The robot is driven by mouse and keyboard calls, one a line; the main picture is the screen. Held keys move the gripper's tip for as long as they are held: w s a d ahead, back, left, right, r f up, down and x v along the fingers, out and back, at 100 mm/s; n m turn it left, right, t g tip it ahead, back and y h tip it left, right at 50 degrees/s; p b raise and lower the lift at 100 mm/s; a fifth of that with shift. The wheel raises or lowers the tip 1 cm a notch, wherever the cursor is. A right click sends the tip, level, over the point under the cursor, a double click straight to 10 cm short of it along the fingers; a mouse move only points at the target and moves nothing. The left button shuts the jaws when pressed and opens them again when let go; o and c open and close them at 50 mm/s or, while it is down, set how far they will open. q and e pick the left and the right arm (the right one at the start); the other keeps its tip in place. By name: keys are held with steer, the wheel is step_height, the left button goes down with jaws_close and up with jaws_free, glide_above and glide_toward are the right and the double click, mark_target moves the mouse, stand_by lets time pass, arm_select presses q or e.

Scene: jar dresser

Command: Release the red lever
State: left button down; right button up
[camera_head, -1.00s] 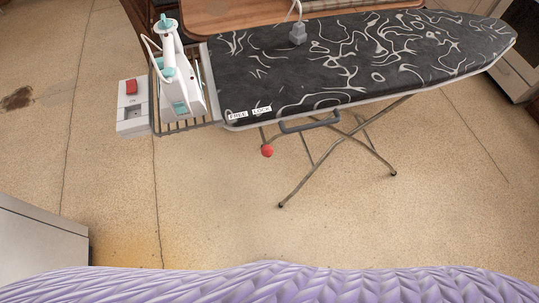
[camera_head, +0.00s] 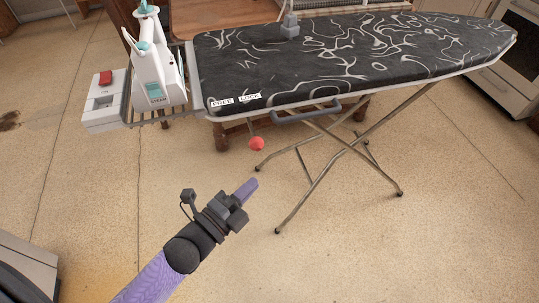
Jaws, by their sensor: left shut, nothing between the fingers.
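The red lever ball (camera_head: 257,144) hangs on a thin rod below the front edge of the ironing board (camera_head: 330,70). Above it on the edge are two labels, FREE (camera_head: 222,103) and LOCK (camera_head: 250,98). The ball is below and slightly right of LOCK. My left gripper (camera_head: 250,187) comes in from the lower left. It is shut and empty, and its tip shows below the ball in the picture, apart from it. My right gripper is not in view.
A white and teal iron (camera_head: 157,75) stands on the rack at the board's left end, beside a grey box with a red switch (camera_head: 106,78). A dark handle (camera_head: 306,113) is right of the ball. Crossed metal legs (camera_head: 318,182) stand below. Floor in front is open.

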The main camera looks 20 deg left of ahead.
arm_select(q)
steer(key=w+b, duration=0.4)
steer(key=w, duration=0.5)
steer(key=shift+w, duration=0.25)
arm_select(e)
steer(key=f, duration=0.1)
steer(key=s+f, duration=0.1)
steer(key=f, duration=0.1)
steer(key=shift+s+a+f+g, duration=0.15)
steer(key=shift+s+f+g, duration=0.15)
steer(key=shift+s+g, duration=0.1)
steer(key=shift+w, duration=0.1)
